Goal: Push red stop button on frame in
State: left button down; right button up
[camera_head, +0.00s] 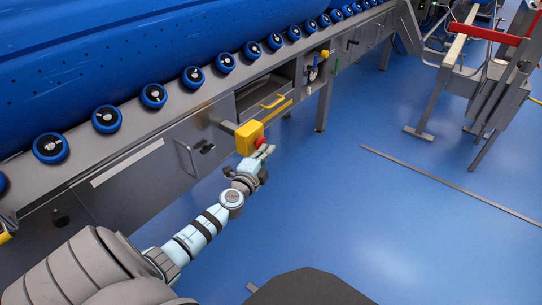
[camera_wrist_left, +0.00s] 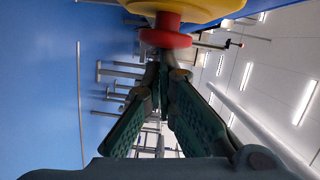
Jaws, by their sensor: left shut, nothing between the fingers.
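The red stop button (camera_head: 260,142) sits on the side of a yellow box (camera_head: 246,139) fixed to the grey machine frame. In the left wrist view the red button (camera_wrist_left: 166,39) shows at the top, below the yellow housing (camera_wrist_left: 180,8). My left gripper (camera_head: 267,151) is shut and empty, right beside the button in the head view. In the left wrist view its fingertips (camera_wrist_left: 163,72) meet just below the button; I cannot tell whether they touch it. My right gripper is not in view.
The grey frame (camera_head: 180,135) carries blue rollers under a large blue drum (camera_head: 120,50). A yellow handle (camera_head: 272,101) juts out behind the box. Blue floor (camera_head: 350,210) is open to the right. A metal stand with a red bar (camera_head: 487,33) is at the far right.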

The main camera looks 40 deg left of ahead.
pick_arm(q)
jog(key=s+d+r+p, duration=0.1)
jog(key=s+d+p, duration=0.1)
jog(key=s+d, duration=0.4)
jog(key=v, duration=0.3)
jog(key=shift+s, duration=0.25)
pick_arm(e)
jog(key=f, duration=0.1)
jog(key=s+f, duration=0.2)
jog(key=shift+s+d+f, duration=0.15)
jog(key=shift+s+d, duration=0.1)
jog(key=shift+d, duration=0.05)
